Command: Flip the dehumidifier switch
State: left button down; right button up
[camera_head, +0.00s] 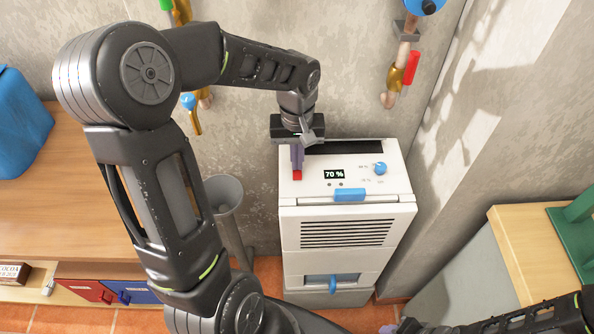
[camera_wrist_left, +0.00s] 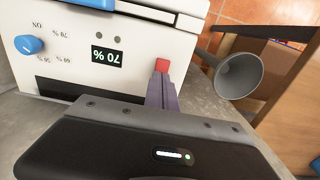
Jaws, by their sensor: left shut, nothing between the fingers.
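The white dehumidifier (camera_head: 300,215) stands against the wall, with a red switch (camera_head: 297,175) at the left of its top panel. The panel display (camera_head: 334,174) reads 70 %. My left gripper (camera_head: 297,165) is shut and empty, pointing down with its purple fingertips right at the switch. In the left wrist view the red switch (camera_wrist_left: 162,65) shows just beyond the fingertips (camera_wrist_left: 161,82), which partly cover it. I cannot tell whether they touch or which way the switch is set. My right gripper (camera_head: 388,328) is only partly in view at the bottom edge.
A blue knob (camera_head: 380,168) and a blue latch (camera_head: 349,195) are on the dehumidifier. A grey funnel-shaped pipe (camera_head: 224,193) stands to its left. A wooden bench (camera_head: 40,195) is at left, a wood-topped cabinet (camera_head: 535,240) at right. Pipes with valves (camera_head: 403,70) are on the wall.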

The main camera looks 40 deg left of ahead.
pick_arm(q)
jog(key=shift+f+b, duration=0.35)
jog(key=shift+f, duration=0.15)
jog(key=shift+r, duration=0.1)
jog(key=shift+r+p, duration=2.6)
jog(key=shift+r, duration=0.85)
